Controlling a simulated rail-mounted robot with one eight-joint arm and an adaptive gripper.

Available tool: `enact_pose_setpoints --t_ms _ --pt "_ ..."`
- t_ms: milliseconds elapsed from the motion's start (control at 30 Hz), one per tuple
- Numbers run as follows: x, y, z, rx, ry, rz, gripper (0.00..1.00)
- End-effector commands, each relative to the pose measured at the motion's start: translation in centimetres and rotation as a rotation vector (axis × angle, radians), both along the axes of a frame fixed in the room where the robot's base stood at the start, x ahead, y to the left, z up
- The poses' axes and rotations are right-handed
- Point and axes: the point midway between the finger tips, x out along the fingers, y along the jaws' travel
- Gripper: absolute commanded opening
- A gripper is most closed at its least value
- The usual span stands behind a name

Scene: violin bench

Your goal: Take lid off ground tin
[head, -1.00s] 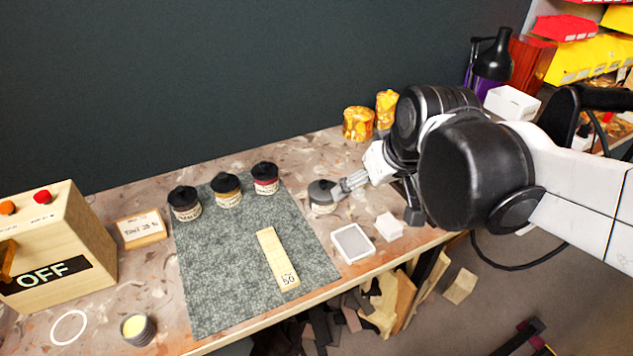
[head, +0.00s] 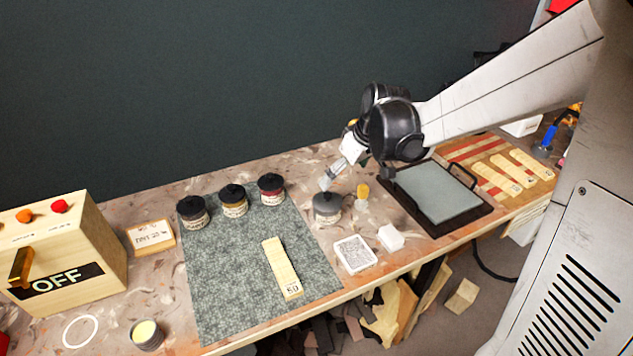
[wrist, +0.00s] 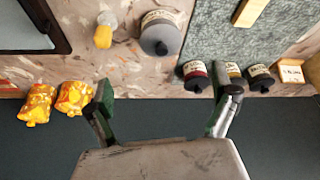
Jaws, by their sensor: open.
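The likely ground tin (head: 327,209) stands on the bench just right of the green mat, with its grey, knobbed lid (head: 326,197) on. Its label is too small to read surely. It also shows near the top middle of the wrist view (wrist: 160,35), beyond my fingers. My gripper (head: 325,184) is open and empty, just above and behind the lid in the head view. In the wrist view its two fingers (wrist: 168,98) are spread wide with nothing between them.
Three black-lidded jars (head: 233,201) stand along the back of the mat (head: 225,270). A small cork-topped bottle (head: 362,199) stands close right of the tin. A dark-framed tray (head: 440,190) lies further right. Two amber containers (wrist: 73,100) show in the wrist view.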

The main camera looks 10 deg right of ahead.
Motion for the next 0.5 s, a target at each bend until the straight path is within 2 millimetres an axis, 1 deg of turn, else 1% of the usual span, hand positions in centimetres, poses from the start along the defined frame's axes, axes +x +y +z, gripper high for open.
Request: enact_pose_setpoints --t_ms 300,500 --pt "1.7 0.9 -4.7 -0.001 0.001 0.001 0.92" --pt "2.5 1.3 -6.8 0.0 0.001 0.0 0.92"
